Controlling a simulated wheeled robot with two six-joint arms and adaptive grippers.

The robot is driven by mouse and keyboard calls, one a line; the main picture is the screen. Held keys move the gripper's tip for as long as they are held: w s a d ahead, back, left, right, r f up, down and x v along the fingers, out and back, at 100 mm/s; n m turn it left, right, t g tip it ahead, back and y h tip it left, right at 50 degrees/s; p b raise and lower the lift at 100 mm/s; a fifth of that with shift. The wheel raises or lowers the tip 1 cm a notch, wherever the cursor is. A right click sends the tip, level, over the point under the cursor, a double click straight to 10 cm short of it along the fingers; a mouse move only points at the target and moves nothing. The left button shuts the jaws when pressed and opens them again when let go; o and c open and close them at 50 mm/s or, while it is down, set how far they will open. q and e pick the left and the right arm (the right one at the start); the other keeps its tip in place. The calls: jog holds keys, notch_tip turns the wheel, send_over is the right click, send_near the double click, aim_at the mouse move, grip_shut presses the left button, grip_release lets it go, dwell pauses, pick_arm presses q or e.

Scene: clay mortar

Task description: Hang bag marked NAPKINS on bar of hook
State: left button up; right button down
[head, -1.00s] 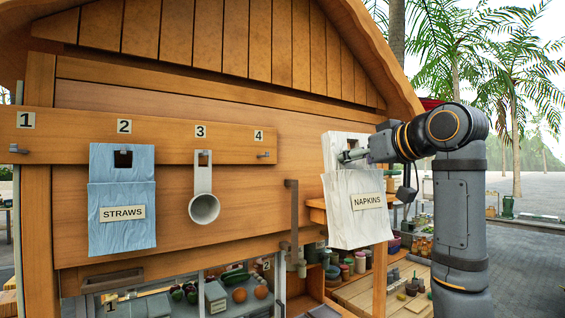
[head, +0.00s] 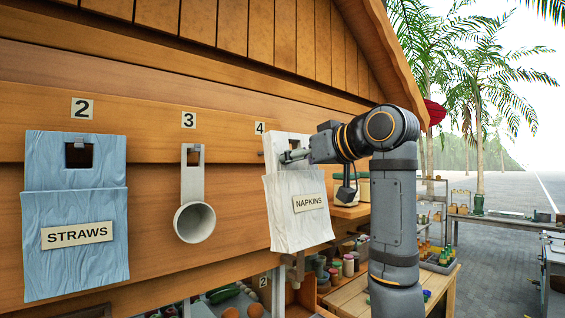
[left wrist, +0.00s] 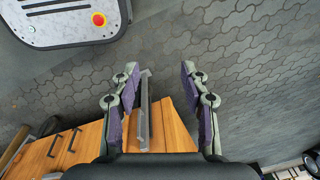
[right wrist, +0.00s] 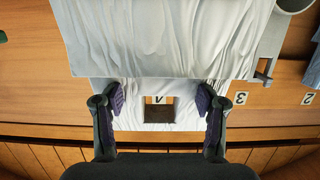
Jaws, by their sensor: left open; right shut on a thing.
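The white NAPKINS bag (head: 297,212) hangs upright from my right gripper (head: 292,156), which is shut on its upper panel near the square hole. In the right wrist view, the bag's upper panel (right wrist: 200,118) lies between the fingers (right wrist: 160,97), and the number 4 shows through the hole. In the head view, the bag's top left edge is just right of the hook (head: 261,153) under label 4 (head: 259,128); most of that hook is hidden. I cannot tell whether they touch. My left gripper (left wrist: 160,92) is open and empty, seen only in the left wrist view.
The blue STRAWS bag (head: 76,215) hangs under label 2, and a grey cup (head: 194,220) hangs under label 3, left of the NAPKINS bag. Shelves with jars (head: 347,265) are below right. A grey handle (left wrist: 144,110) shows beside my left fingers.

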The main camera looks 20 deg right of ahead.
jog(key=shift+s+d+r, duration=0.2)
jog(key=shift+s+r, duration=0.15)
jog(key=shift+s, duration=0.25)
jog(key=shift+w, duration=0.15)
jog(key=p+x, duration=0.1)
jog(key=x, duration=0.2)
jog(key=shift+p+x, duration=1.55)
jog(key=shift+x, duration=2.15)
pick_arm(q)
jog(key=r, duration=0.1)
jog(key=s+r, duration=0.1)
jog(key=r, duration=0.2)
jog(key=shift+s+d, duration=0.15)
jog(key=shift+s, duration=0.1)
